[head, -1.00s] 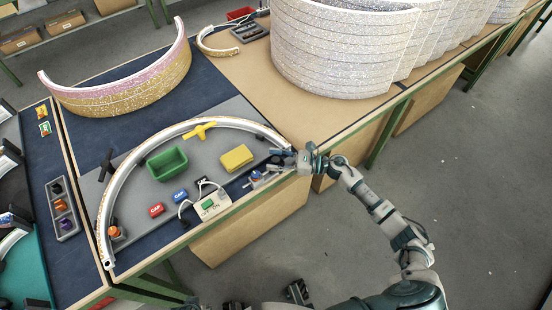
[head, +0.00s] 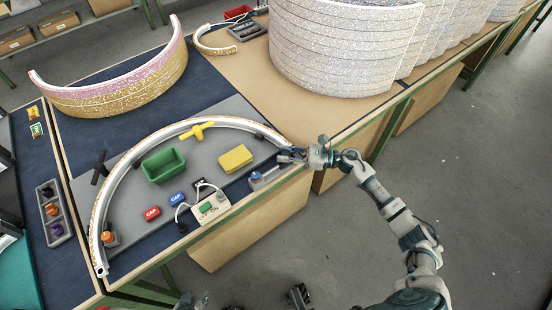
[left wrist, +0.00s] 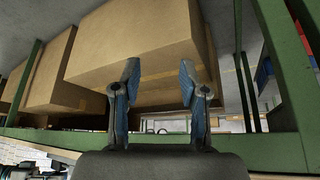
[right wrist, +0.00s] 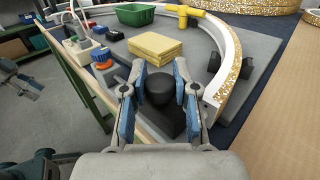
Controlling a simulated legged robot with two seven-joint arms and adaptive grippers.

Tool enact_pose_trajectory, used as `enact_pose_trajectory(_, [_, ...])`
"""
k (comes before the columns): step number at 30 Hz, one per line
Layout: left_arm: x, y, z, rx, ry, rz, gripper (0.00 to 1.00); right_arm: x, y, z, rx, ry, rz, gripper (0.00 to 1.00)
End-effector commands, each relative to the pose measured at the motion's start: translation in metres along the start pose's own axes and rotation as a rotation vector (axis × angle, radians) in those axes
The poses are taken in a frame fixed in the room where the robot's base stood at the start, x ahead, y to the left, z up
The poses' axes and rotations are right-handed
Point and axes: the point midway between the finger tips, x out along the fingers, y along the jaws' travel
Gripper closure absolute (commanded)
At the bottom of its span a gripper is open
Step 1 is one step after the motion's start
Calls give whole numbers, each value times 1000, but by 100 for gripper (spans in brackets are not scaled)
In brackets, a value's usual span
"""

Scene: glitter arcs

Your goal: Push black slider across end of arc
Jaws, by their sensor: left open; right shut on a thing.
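The white arc (head: 150,143) with a gold glitter face lies on the grey board (head: 215,150). Its near right end also shows in the right wrist view (right wrist: 226,80). My right gripper (head: 287,156) is at that end. In the right wrist view my right gripper (right wrist: 158,100) is shut on the round knob of the black slider (right wrist: 159,86). The slider's dark base is partly hidden by the fingers, and I cannot tell whether it touches the arc. My left gripper (left wrist: 158,85) is open and empty, low, facing a cardboard box.
A green bin (head: 163,165), yellow block (head: 235,158) and yellow T-handle (head: 196,130) lie inside the arc. A switch box (head: 211,208) with cables sits at the table's front edge. Tall stacked glitter arcs (head: 330,50) stand behind. The cardboard box (left wrist: 140,45) is beneath the table.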

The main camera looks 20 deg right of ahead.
Motion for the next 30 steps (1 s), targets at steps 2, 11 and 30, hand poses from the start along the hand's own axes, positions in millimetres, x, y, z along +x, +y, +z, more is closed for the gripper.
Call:
enact_pose_trajectory(2, [9, 4, -19, 1, 106, 8, 57, -7, -8, -6, 2, 2, -4, 100])
enact_pose_trajectory(11, [10, 11, -71, 4, 374, 25, 57, -20, -21, -1, 0, 1, -5, 100])
enact_pose_trajectory(30, [10, 11, -74, 4, 384, 26, 57, -21, -21, 2, -2, 0, -5, 45])
